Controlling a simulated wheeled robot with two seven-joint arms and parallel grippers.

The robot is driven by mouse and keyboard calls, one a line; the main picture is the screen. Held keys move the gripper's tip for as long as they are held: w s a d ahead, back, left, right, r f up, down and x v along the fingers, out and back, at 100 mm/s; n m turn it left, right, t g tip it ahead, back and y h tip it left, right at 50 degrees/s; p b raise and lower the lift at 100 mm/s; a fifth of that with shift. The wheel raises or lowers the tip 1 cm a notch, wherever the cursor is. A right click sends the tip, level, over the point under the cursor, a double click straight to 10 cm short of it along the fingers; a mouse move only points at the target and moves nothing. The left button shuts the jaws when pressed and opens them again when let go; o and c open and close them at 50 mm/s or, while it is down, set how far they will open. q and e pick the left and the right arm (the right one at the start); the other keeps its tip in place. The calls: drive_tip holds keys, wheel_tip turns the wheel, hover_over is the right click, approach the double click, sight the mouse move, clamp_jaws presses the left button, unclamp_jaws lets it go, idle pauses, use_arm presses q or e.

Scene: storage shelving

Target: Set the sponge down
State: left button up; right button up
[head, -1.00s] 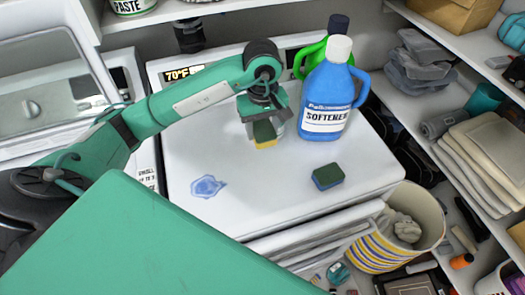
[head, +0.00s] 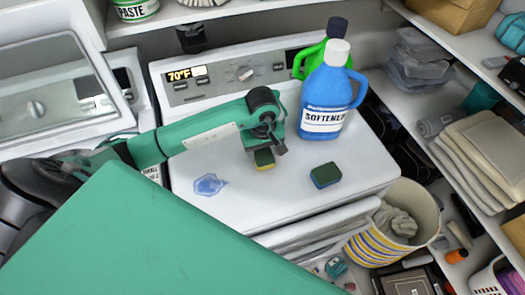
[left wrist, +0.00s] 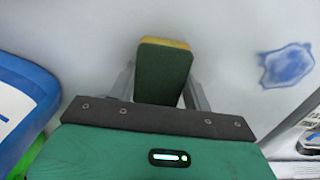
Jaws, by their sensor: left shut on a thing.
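A yellow sponge with a green scouring side (head: 265,159) is in my left gripper (head: 268,150), low over the white top of the machine (head: 230,215). In the left wrist view the sponge (left wrist: 162,72) sits between both fingers, green side facing the camera. I cannot tell whether it touches the surface. A second sponge, blue with a green top (head: 325,175), lies on the machine top to the right. A blue stain (head: 209,184) lies on the surface to the left; it also shows in the left wrist view (left wrist: 287,65). My right gripper is not in view.
A blue softener bottle (head: 327,95) and a green bottle (head: 304,62) stand at the back right. A striped basket (head: 375,247) with cloth stands below the right front corner. Shelves with folded towels (head: 490,155) line the right. The front middle is clear.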

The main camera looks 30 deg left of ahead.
use_arm(q)
drive_tip(key=shift+f, duration=0.2)
drive_tip(key=o, duration=0.9)
drive_tip(key=shift+r, duration=0.1)
